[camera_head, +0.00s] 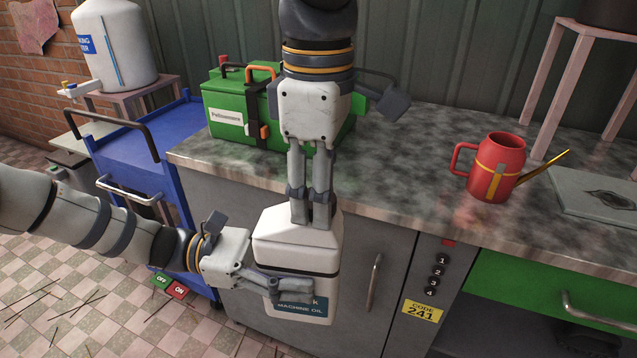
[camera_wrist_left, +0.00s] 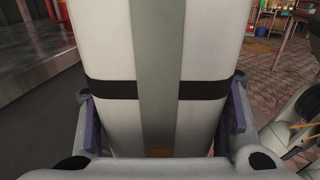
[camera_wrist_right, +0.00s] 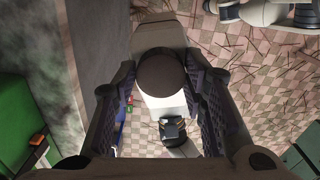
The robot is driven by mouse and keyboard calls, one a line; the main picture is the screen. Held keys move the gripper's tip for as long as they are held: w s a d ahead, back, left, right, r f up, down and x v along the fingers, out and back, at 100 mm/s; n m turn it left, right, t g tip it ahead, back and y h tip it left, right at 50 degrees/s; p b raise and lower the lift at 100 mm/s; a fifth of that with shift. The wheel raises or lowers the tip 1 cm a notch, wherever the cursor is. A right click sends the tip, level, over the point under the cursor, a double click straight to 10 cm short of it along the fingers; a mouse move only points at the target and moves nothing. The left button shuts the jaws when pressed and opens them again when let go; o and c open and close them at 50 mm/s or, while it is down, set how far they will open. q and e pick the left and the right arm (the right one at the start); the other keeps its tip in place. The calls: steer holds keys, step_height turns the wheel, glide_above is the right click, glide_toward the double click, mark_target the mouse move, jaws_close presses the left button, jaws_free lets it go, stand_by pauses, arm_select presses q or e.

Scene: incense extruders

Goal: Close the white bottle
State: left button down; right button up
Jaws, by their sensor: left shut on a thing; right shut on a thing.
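The white bottle (camera_head: 297,242) is held upright in front of the counter, with a black band and a "MACHINE OIL" label. It fills the middle of the left wrist view (camera_wrist_left: 112,55). My left gripper (camera_head: 277,288) is shut around the bottle's body from the left, one finger across the label. My right gripper (camera_head: 312,218) points straight down at the bottle's top. In the right wrist view, a dark round cap (camera_wrist_right: 162,74) sits between its fingers, over the bottle top (camera_wrist_right: 160,33). The fingers hide the cap in the head view; I cannot tell whether it is seated.
The grey stone counter (camera_head: 400,160) holds a green box (camera_head: 228,118) and a red watering can (camera_head: 495,168). A green drawer (camera_head: 545,305) is at the lower right. Red and green buttons (camera_head: 178,291) lie low left.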

steer(key=m, duration=0.3)
steer(key=shift+m, duration=0.4)
steer(key=m, duration=0.4)
steer(key=o, duration=1.3)
steer(key=shift+r, duration=2.25)
steer(key=shift+c, duration=0.3)
